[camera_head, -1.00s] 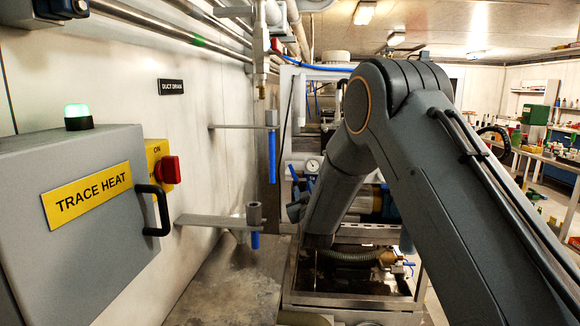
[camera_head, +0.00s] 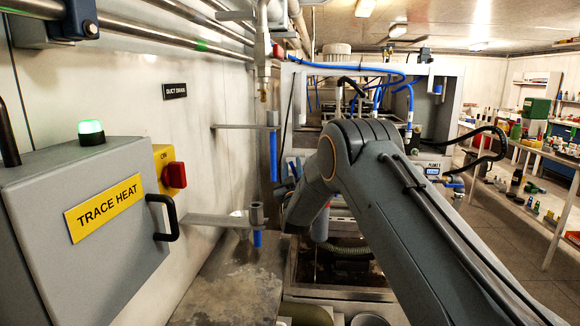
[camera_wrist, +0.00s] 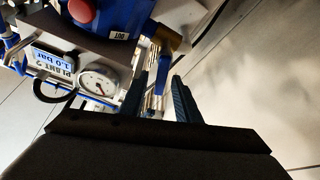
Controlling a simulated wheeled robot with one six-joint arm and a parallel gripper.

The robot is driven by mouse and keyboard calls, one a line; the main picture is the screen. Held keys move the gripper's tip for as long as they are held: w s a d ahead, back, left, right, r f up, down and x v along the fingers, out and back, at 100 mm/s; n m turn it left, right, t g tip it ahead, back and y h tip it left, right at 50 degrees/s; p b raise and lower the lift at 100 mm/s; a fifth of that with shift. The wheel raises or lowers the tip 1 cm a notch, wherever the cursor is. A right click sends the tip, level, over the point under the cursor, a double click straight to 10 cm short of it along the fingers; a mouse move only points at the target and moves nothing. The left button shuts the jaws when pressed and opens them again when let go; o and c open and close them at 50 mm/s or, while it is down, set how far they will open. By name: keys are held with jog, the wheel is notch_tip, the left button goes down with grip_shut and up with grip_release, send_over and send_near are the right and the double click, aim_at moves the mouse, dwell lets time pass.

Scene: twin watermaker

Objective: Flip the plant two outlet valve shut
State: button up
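In the wrist view, the plant two unit shows upside down, with its PLANT 2 display (camera_wrist: 54,64) reading 1.0 bar and a round gauge (camera_wrist: 98,82). An OUT label (camera_wrist: 118,35) is on its blue body. Beside it is a brass-coloured valve body (camera_wrist: 173,38) with a blue lever (camera_wrist: 163,72). My gripper (camera_wrist: 164,82) is open, its dark fingers pointing toward the valve. The lever appears between or just beyond the fingers; contact cannot be told. In the head view, the plant two display (camera_head: 433,171) shows past my arm, and my gripper is hidden.
The grey TRACE HEAT box (camera_head: 95,225) with its black handle stands at the left. Wall brackets (camera_head: 210,221) with blue-handled parts stick out to its right. A bench (camera_head: 545,150) with many items is at the right, with clear floor before it.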

jog(key=shift+w, duration=0.15)
jog(key=shift+c, duration=0.5)
grip_shut()
jog(key=m+b, duration=0.1)
jog(key=m+h+b, duration=0.1)
jog(key=m, duration=0.1)
jog(key=shift+d+h, duration=0.3)
jog(key=shift+d+r+m+h+b, duration=0.1)
jog(key=shift+d+m+h+b, duration=0.15)
jog(key=shift+m+h+b, duration=0.55)
jog(key=shift+d+r+m+h+b, duration=0.1)
jog(key=shift+d+m+h+b, duration=0.25)
jog(key=shift+m, duration=0.75)
jog(key=shift+a, duration=0.1)
jog(key=shift+o, duration=0.5)
grip_release()
